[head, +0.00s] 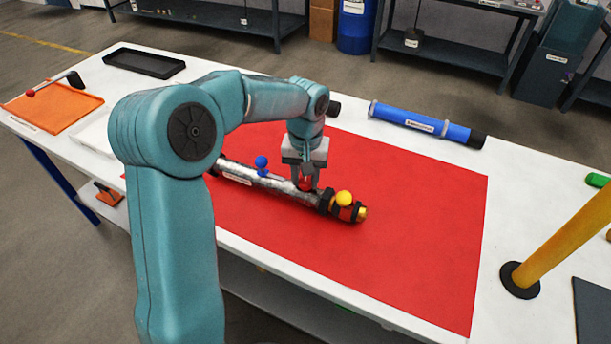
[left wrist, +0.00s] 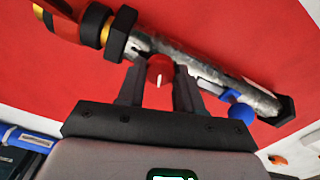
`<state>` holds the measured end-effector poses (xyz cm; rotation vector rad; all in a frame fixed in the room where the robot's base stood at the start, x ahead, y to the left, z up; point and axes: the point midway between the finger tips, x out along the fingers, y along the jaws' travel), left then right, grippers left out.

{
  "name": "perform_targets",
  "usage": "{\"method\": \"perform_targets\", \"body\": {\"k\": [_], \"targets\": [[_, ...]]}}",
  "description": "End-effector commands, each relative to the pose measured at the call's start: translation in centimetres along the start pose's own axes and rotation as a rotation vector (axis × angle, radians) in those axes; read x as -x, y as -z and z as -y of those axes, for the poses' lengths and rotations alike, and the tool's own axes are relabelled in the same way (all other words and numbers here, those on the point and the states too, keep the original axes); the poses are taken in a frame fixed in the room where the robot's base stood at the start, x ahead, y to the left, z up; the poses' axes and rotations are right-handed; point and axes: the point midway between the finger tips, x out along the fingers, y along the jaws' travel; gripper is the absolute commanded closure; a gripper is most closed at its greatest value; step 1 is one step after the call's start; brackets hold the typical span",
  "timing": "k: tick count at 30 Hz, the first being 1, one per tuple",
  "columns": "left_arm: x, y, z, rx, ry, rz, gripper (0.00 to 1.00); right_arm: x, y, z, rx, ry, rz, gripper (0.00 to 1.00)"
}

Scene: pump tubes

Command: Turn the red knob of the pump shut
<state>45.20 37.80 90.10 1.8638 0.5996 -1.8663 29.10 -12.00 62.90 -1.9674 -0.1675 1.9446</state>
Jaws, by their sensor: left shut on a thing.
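The pump (head: 240,175) is a silver tube with black collars and a gold end, lying on a red mat (head: 420,220). It carries a blue knob (head: 261,162) and a yellow knob (head: 344,198). My left gripper (head: 306,184) points down over the tube, between these two knobs. It is shut on the red knob (left wrist: 160,70), which sits between the fingers in the left wrist view; a white mark shows on its face. In the head view the fingers hide most of the red knob. My right gripper is not in view.
A blue tube (head: 420,122) with a black end lies at the mat's far edge. A yellow post (head: 560,240) stands at the right. The mat's right side is clear.

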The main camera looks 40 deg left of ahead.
Motion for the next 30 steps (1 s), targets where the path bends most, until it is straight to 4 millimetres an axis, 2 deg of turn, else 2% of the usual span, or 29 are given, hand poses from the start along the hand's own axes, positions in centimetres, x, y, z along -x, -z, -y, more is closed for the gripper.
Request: {"method": "perform_targets", "body": {"k": [18, 30], "targets": [[0.12, 0.07, -0.03, 0.536, -0.003, -0.004, 0.95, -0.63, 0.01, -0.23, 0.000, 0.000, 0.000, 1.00], [0.14, 0.06, -0.03, 0.705, -0.002, -0.003, 0.95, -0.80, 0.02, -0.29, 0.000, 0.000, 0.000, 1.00]]}}
